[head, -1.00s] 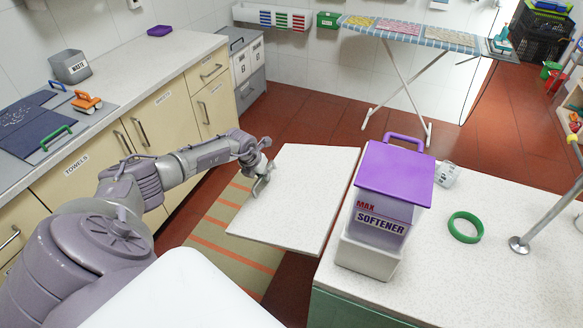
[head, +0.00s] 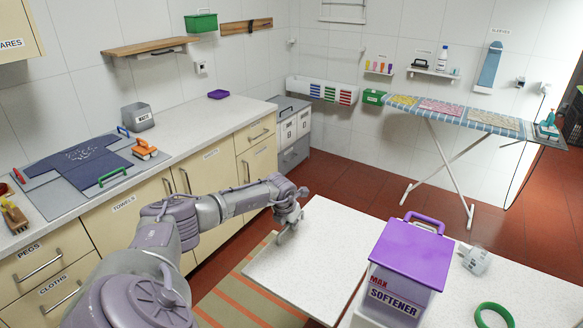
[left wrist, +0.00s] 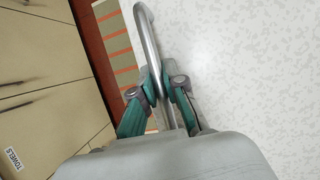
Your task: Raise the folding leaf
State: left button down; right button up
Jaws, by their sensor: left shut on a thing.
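The folding leaf (head: 305,262) is a white speckled board beside the white counter (head: 452,298). It looks roughly level with the counter top. My left gripper (head: 290,226) is at the leaf's outer left edge. In the left wrist view, its green-and-grey fingers (left wrist: 160,92) are shut on a curved metal handle (left wrist: 145,22) along the leaf's edge. The leaf's speckled top (left wrist: 245,65) fills the right of that view. The leaf's underside and any support are hidden. My right gripper is not in view.
A purple-lidded softener box (head: 408,262) stands on the counter close to the leaf's inner edge. A tipped white cup (head: 477,260) and a green ring (head: 493,316) lie farther right. Cream drawers (head: 212,170) line the left. A striped mat (head: 240,302) lies on the floor below.

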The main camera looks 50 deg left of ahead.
pick_arm(q)
jog(key=c, duration=1.5)
grip_release()
jog(key=shift+w+r, duration=0.15)
jog(key=shift+r, duration=0.1)
jog(key=o, duration=0.3)
jog(key=shift+s+r, duration=0.2)
jog(key=v, duration=1.1)
jog(key=shift+r, duration=0.3)
jog(key=shift+d, duration=0.1)
